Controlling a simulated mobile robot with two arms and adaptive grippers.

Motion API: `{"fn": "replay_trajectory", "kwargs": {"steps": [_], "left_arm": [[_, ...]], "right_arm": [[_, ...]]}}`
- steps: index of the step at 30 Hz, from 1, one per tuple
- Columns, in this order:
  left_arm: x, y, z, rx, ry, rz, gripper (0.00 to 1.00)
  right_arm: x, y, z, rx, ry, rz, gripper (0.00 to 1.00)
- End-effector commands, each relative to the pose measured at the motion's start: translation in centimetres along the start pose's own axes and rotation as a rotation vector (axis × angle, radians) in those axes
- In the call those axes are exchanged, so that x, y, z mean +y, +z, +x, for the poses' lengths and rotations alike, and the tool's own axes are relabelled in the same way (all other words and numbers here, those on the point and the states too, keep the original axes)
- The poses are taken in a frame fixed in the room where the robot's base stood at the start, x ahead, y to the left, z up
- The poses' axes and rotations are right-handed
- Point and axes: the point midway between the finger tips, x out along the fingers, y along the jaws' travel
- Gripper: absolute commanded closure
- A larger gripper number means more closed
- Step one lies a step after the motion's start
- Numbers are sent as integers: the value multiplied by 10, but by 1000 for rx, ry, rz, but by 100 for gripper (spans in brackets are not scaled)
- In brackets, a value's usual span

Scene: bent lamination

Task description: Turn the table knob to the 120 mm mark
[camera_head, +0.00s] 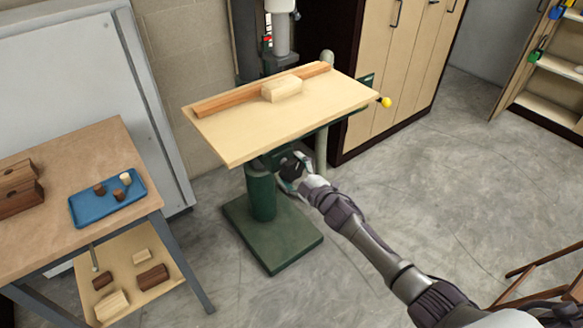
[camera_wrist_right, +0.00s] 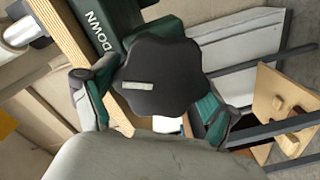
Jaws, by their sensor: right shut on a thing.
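The table knob (camera_wrist_right: 160,75) is a black, lobed hand knob with a small pale mark on its face. It fills the middle of the right wrist view, beside a green housing (camera_wrist_right: 105,35) lettered "DOWN". My right gripper (camera_head: 290,172) reaches under the drill press table (camera_head: 235,140). Its fingers (camera_wrist_right: 150,105) lie on either side of the knob and are shut on it. In the head view the knob (camera_head: 287,168) is small and dark, partly covered by the gripper. I cannot read a 120 mm mark in either view. My left gripper is not in view.
A wooden fence (camera_head: 220,101) and a wood block (camera_head: 283,88) lie on the drill table. A workbench (camera_head: 60,165) with a blue tray (camera_head: 85,212) stands left. The floor at right is mostly clear.

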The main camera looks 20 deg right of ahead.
Motion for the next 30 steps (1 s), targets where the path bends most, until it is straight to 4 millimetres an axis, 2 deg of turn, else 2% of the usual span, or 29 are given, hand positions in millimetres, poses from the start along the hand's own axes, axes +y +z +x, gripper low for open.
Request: {"fn": "replay_trajectory", "kwargs": {"steps": [1, 9, 22, 23, 24, 25, 30], "left_arm": [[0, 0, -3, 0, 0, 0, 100], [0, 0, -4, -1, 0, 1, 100], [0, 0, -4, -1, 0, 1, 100], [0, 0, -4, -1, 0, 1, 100], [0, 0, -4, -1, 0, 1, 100], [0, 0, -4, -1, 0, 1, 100], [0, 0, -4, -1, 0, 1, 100]], "right_arm": [[18, -9, 5, 21, 26, 19, 48], [18, -8, 4, 22, 26, 82, 48], [18, -7, 4, 21, 26, 88, 48], [18, -7, 4, 21, 25, 87, 10], [18, -7, 4, 21, 25, 87, 3], [17, -7, 4, 21, 25, 87, 0], [16, -5, 3, 16, 22, 85, 0]]}}
